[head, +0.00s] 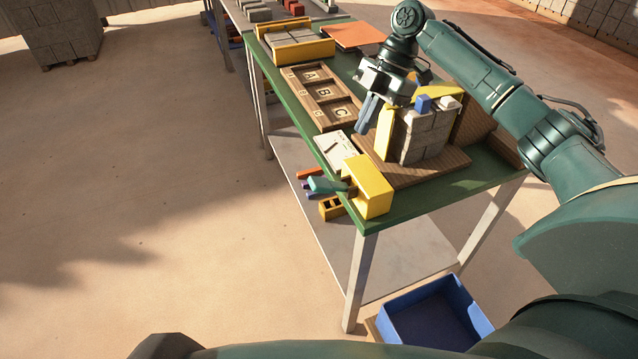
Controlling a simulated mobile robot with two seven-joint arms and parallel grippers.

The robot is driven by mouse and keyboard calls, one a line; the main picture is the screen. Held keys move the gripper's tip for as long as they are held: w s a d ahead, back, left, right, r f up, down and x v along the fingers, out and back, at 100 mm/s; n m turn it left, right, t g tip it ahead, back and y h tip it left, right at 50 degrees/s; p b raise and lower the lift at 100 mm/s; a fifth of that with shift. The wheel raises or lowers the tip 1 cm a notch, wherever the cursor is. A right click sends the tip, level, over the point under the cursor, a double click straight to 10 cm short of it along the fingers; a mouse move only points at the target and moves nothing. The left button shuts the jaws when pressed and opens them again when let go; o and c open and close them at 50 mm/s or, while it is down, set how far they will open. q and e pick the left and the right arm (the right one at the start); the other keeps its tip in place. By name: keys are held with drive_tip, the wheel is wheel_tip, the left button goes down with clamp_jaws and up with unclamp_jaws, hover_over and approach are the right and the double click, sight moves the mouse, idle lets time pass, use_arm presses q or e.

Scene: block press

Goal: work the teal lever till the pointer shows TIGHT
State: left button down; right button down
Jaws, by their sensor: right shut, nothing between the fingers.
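The teal lever (324,186) sticks out to the left from the yellow press housing (372,188) at the table's near left edge. A white dial card (338,152) with a dark pointer lies just behind it; its lettering is too small to read. My right gripper (367,114) is shut and empty. It points down above the table, behind the dial card and beside the yellow plate (385,132), clear of the lever. A stack of grey blocks (425,138) stands on a wooden base to the right of that plate. My left gripper is out of view.
A wooden tray (347,122) marked A, B, C lies along the left edge of the green table (395,212). A yellow-ended block holder (290,48) and an orange sheet (352,35) are farther back. A blue bin (455,298) stands on the floor in front.

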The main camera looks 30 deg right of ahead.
sight(320, 181)
use_arm(q)
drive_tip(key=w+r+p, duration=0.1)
drive_tip(key=p, duration=0.3)
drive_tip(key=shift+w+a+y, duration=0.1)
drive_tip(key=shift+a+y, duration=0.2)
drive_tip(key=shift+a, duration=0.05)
use_arm(e)
drive_tip(key=r+m, duration=0.1)
drive_tip(key=m, duration=0.5)
drive_tip(key=s+a+r+m, duration=0.1)
drive_tip(key=m, duration=0.6)
drive_tip(key=a+r+m, duration=0.1)
drive_tip(key=r+m, duration=0.1)
drive_tip(key=m, duration=0.5)
drive_tip(key=shift+s+a+t, duration=0.15)
drive_tip(key=shift+s+t, duration=0.15)
drive_tip(key=shift+t, duration=0.1)
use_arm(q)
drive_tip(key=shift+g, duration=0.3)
use_arm(e)
drive_tip(key=shift+f, duration=0.15)
use_arm(q)
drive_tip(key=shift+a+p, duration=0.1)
drive_tip(key=shift+p, duration=0.25)
use_arm(e)
drive_tip(key=x, duration=1.4)
drive_tip(key=shift+a, duration=0.25)
drive_tip(key=shift+w, duration=0.15)
